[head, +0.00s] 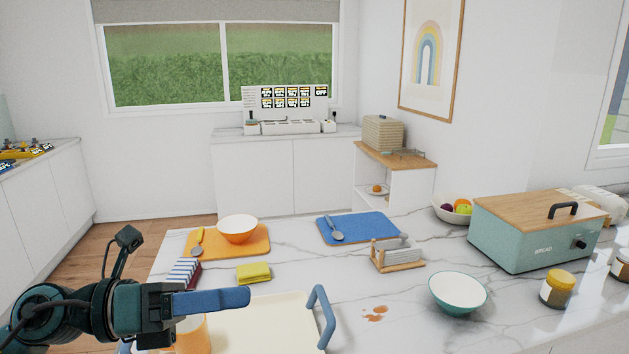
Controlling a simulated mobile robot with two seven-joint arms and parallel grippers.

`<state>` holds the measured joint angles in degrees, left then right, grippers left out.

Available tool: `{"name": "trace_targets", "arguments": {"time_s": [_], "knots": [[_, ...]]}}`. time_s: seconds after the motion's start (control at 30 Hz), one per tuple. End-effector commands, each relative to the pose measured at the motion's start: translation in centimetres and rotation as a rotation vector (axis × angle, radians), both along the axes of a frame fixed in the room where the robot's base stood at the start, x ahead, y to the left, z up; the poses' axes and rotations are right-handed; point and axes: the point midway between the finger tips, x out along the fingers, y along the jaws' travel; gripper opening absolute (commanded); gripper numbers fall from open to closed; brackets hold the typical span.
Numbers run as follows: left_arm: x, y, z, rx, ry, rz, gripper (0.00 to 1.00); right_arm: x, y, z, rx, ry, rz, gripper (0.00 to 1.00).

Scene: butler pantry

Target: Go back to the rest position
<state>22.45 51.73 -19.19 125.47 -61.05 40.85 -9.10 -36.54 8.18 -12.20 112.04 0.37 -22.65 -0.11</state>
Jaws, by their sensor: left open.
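My left gripper (238,298) reaches in from the lower left, above the counter and the near-left part of a cream tray (265,330) with a blue handle. One blue finger shows from the side; the other is hidden behind it. The jaws are open and nothing shows between them. An orange cup (193,336) is partly covered by the finger; whether they touch I cannot tell. My right gripper is not in view.
Around the tray are a yellow sponge (254,272), a striped item (184,273), an orange mat (260,246) with a bowl (237,229), a blue mat (372,230), a wooden rack (398,257), a teal bowl (457,292), a bread box (520,237) and a jar (557,289). A reddish spill (376,313) lies right of the tray.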

Motion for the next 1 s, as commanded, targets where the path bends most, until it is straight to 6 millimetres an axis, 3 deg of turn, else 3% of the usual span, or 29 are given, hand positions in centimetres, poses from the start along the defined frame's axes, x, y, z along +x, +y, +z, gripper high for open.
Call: {"name": "trace_targets", "arguments": {"time_s": [0.1,0.23,0.37,0.47,0.6,0.7,0.8,1.0], "knots": [[1.2,-0.1,2.4,-0.388,0.176,0.129,0.90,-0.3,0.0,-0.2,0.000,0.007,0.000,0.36],[3.7,2.9,2.4,-0.768,0.420,0.334,0.90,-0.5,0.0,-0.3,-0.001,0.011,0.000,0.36],[5.8,7.2,-1.6,-1.092,0.707,0.594,0.90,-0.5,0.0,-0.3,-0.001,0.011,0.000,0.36],[5.9,10.2,-7.2,-1.292,0.954,0.828,0.90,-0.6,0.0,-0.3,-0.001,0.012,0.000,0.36],[2.8,12.7,-16.6,-1.482,1.318,1.189,0.90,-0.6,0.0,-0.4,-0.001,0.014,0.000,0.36],[-0.6,13.0,-21.7,-1.533,1.521,1.401,0.90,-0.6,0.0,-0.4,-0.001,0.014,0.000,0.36],[-3.7,12.8,-25.1,-1.546,1.672,1.562,0.90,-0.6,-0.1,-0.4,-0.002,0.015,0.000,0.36],[-9.3,11.8,-29.2,-1.516,1.901,1.808,0.90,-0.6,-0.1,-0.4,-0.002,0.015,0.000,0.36]]}}
